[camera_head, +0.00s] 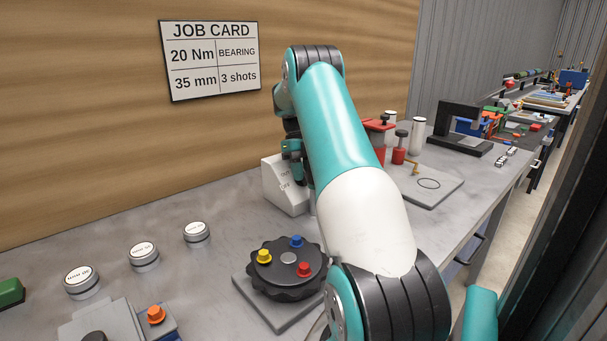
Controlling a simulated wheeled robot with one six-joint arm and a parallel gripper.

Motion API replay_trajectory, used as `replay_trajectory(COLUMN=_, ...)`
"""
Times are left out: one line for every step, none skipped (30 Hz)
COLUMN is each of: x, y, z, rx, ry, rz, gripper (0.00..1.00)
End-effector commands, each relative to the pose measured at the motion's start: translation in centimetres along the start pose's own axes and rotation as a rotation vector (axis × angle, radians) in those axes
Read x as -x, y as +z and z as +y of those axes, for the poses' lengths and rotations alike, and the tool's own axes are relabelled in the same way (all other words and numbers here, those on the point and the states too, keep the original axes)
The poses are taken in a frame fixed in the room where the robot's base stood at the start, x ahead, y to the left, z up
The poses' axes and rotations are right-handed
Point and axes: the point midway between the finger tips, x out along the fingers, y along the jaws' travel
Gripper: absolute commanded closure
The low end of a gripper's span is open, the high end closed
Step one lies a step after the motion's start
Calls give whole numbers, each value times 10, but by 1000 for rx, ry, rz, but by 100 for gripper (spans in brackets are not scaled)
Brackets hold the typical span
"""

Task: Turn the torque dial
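A white sloped box (281,190) with small dark print stands on the bench against the wooden wall. It may be the torque dial's housing, but no dial face or pointer can be made out. My gripper (296,170) is at the upper right of this box, mostly hidden by my teal and white arm. Its fingertips cannot be made out, nor whether they touch anything. The job card (211,60) on the wall reads 20 Nm, BEARING, 35 mm and 3 shots.
A black scalloped turntable (270,283) with yellow, blue and red pegs sits in front of the box. Several round silver-rimmed pieces (143,255) stand to the left. A red device (377,130), a plate (440,187) and a dark press frame (462,130) are to the right.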

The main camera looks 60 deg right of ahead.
Motion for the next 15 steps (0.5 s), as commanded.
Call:
replay_trajectory(x=0, y=0, z=0, rx=0, ry=0, rz=0, gripper=60)
replay_trajectory(x=0, y=0, z=0, rx=0, ry=0, rz=0, gripper=57)
replay_trajectory(x=0, y=0, z=0, rx=0, ry=0, rz=0, gripper=57)
replay_trajectory(x=0, y=0, z=0, rx=0, ry=0, rz=0, gripper=57)
replay_trajectory(x=0, y=0, z=0, rx=0, ry=0, rz=0, gripper=57)
replay_trajectory(x=0, y=0, z=0, rx=0, ry=0, rz=1, gripper=57)
replay_trajectory(x=0, y=0, z=0, rx=0, ry=0, rz=1, gripper=57)
replay_trajectory(x=0, y=0, z=0, rx=0, ry=0, rz=1, gripper=57)
replay_trajectory(x=0, y=0, z=0, rx=0, ry=0, rz=1, gripper=57)
replay_trajectory(x=1, y=0, z=0, rx=0, ry=0, rz=1, gripper=57)
replay_trajectory(x=2, y=0, z=0, rx=0, ry=0, rz=1, gripper=57)
replay_trajectory(x=5, y=-1, z=0, rx=0, ry=-1, rz=2, gripper=57)
replay_trajectory(x=8, y=-1, z=0, rx=0, ry=-1, rz=2, gripper=57)
replay_trajectory(x=12, y=-1, z=0, rx=-1, ry=-2, rz=1, gripper=57)
replay_trajectory(x=18, y=-1, z=0, rx=-1, ry=-3, rz=2, gripper=57)
